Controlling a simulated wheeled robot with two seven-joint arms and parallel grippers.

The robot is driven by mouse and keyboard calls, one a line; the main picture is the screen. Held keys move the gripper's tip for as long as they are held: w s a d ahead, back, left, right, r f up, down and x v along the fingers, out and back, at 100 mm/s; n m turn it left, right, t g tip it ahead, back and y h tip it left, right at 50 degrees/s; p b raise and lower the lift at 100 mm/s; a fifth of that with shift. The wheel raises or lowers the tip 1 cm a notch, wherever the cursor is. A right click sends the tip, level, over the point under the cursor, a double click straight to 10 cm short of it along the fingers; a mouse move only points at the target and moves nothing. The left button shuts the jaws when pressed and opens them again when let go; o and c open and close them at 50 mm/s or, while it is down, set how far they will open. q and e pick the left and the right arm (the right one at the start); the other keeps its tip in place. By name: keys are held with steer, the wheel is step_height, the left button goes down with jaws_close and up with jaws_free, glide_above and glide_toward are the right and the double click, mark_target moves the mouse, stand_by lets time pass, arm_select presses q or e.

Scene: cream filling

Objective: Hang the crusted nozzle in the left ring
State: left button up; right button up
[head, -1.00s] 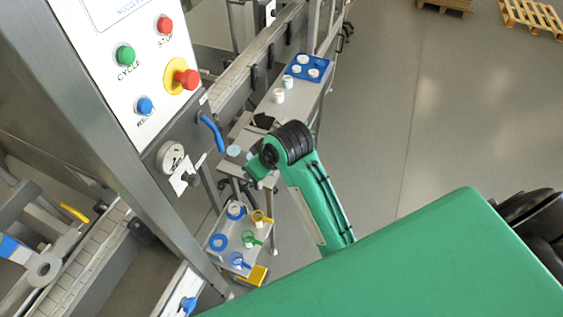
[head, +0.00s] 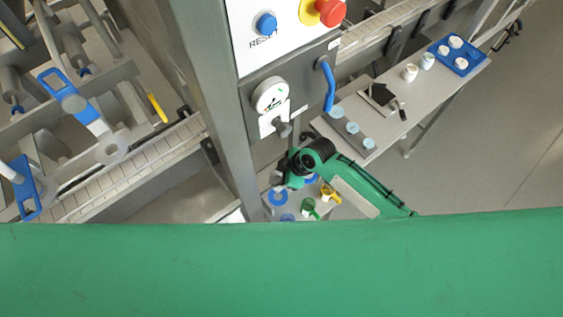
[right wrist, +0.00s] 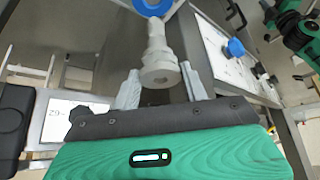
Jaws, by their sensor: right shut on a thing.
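My right gripper (head: 284,181) is at the end of the green arm by the machine's post, low in the head view. In the right wrist view its two grey fingers (right wrist: 160,88) are shut on a pale grey stepped nozzle (right wrist: 160,60). The nozzle's wide end faces the camera and its narrow part points away. A blue ring (right wrist: 138,4) shows at the top edge, overlapping the nozzle's far end; I cannot tell whether the nozzle is inside it or in front of it. Crust is not clear on the nozzle. My left gripper is not in view.
A low stand near my right gripper carries blue (head: 278,198), green (head: 309,207) and yellow (head: 331,195) rings. The control panel (head: 281,55), gauge (head: 270,94) and blue handle (head: 328,84) are close above. A side table (head: 392,122) with a blue tray (head: 440,49) stands right.

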steer(key=shift+s+f+b, duration=0.1)
steer(key=shift+f+b, duration=0.5)
steer(key=shift+f, duration=0.05)
step_height(320, 180, down, 4)
steer(key=b, duration=0.3)
steer(key=shift+r, duration=0.25)
steer(key=shift+f, duration=0.15)
stand_by(0.5)
steer(key=shift+f+b, duration=1.9)
steer(key=shift+f, duration=1.35)
stand_by(0.9)
steer(key=o, duration=1.6)
